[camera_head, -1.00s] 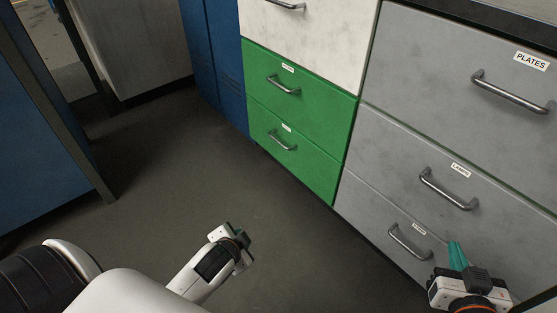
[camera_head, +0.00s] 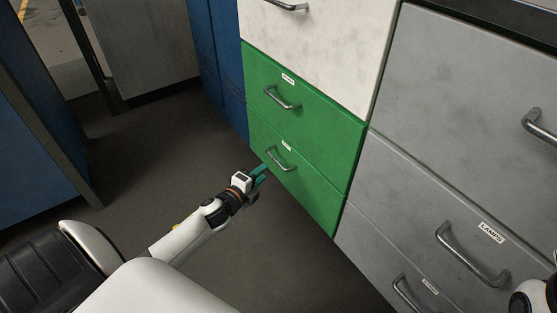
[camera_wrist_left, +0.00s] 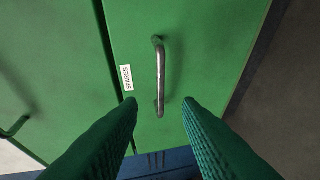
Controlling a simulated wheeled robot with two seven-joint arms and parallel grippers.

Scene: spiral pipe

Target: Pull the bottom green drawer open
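The bottom green drawer (camera_head: 300,178) is closed, flush with the green drawer above it (camera_head: 303,113). Its metal bar handle (camera_head: 280,160) shows near its left end in the head view. In the left wrist view the same handle (camera_wrist_left: 160,78) stands upright in the picture, beside a label reading SPARES (camera_wrist_left: 126,77). My left gripper (camera_head: 262,172) is just in front of this drawer, near the handle. Its teal fingers (camera_wrist_left: 160,102) are spread apart, one on each side of the handle's line, with nothing between them gripped. Only part of my right arm shows at the lower right edge; its fingers are out of frame.
Grey drawers (camera_head: 400,225) with bar handles stand to the right, and a white drawer (camera_head: 310,40) is above the green ones. Blue cabinets (camera_head: 222,65) stand to the left. The dark floor (camera_head: 150,165) in front of the drawers is clear.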

